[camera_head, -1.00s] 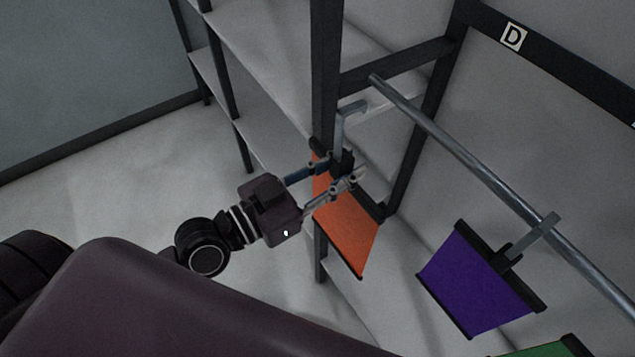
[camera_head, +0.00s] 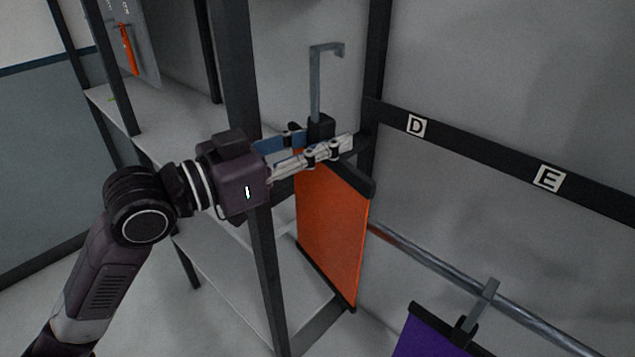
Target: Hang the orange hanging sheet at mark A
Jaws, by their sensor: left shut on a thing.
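The orange hanging sheet (camera_head: 332,236) hangs from a black top bar with a grey metal hook (camera_head: 316,85) rising above it. My left gripper (camera_head: 333,143) is shut on the black block at the base of the hook and holds the sheet in the air. The hook's tip points right and touches no rail. The sheet is in front of the end of a metal rail (camera_head: 430,266) and hides part of it. Mark A is not in view; marks D (camera_head: 416,126) and E (camera_head: 549,179) show on a dark beam. My right gripper is not in view.
A purple sheet (camera_head: 425,338) hangs from the rail at the lower right. A dark upright post (camera_head: 237,90) and grey shelves (camera_head: 165,125) stand left of the orange sheet, behind my left arm. A small orange item (camera_head: 128,50) is on a panel at the upper left.

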